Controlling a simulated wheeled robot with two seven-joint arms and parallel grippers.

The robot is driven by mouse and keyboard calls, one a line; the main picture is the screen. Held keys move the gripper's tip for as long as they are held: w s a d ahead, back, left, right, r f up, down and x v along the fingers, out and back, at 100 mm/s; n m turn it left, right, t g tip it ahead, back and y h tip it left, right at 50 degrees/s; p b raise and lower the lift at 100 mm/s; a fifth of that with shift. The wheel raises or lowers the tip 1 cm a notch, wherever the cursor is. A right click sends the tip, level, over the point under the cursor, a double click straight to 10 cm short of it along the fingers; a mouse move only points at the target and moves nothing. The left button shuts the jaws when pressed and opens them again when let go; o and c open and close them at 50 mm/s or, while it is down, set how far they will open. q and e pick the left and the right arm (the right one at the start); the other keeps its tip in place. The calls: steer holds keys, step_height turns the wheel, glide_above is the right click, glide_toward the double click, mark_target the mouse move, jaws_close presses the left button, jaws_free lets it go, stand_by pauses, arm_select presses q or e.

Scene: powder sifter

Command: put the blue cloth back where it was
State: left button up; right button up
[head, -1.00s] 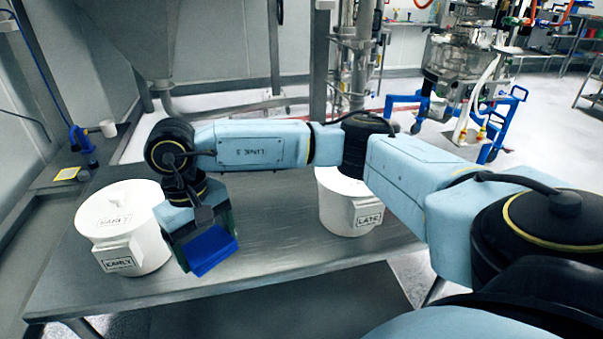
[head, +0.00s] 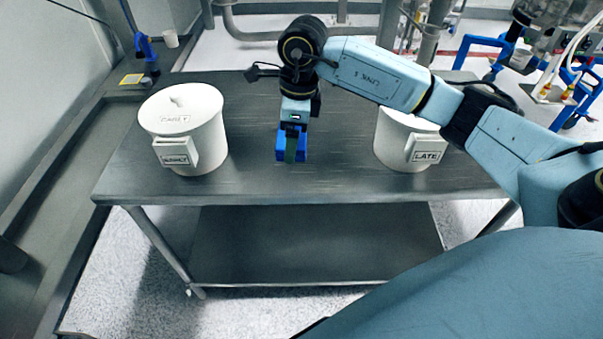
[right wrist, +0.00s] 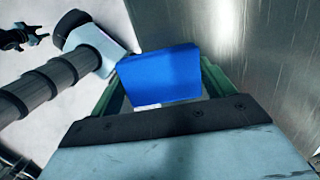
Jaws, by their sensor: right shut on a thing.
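The blue cloth (head: 283,156) is a folded block between the fingers of my right gripper (head: 291,150). The gripper is shut on it and points down over the middle of the steel table (head: 250,184), between the two white pots. I cannot tell whether the cloth touches the table top. In the right wrist view the cloth (right wrist: 160,73) fills the space between the greenish fingers. My left gripper is not seen.
A white lidded pot labelled EARLY (head: 205,132) stands on the left of the table. A similar pot labelled LATE (head: 393,145) stands on the right, partly behind my right arm. A blue tool (head: 145,50) and a yellow square (head: 132,79) lie at far left.

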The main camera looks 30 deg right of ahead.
mark_target(301, 172)
steer(key=m, duration=0.1)
steer(key=d+m, duration=0.1)
steer(key=m, duration=0.2)
steer(key=shift+w+d+f, duration=0.25)
steer(key=shift+d+f, duration=0.1)
steer(key=m, duration=0.2)
steer(key=d+m, duration=0.1)
steer(key=m, duration=0.1)
steer(key=shift+w+d+f+t+h, duration=0.2)
steer(key=shift+t+h, duration=0.1)
steer(key=shift+h, duration=0.1)
step_height(301, 172, down, 10)
steer(key=shift+r+b, duration=0.1)
steer(key=shift+b, duration=0.35)
steer(key=o, duration=0.5)
steer(key=shift+f, duration=0.25)
steer(key=shift+c, duration=0.2)
steer(key=o, duration=0.4)
steer(key=shift+c, duration=0.2)
step_height(301, 172, up, 12)
steer(key=s, duration=0.1)
steer(key=shift+s+d+r+p, duration=0.15)
steer(key=shift+s+r+p, duration=0.1)
steer(key=shift+p, duration=0.15)
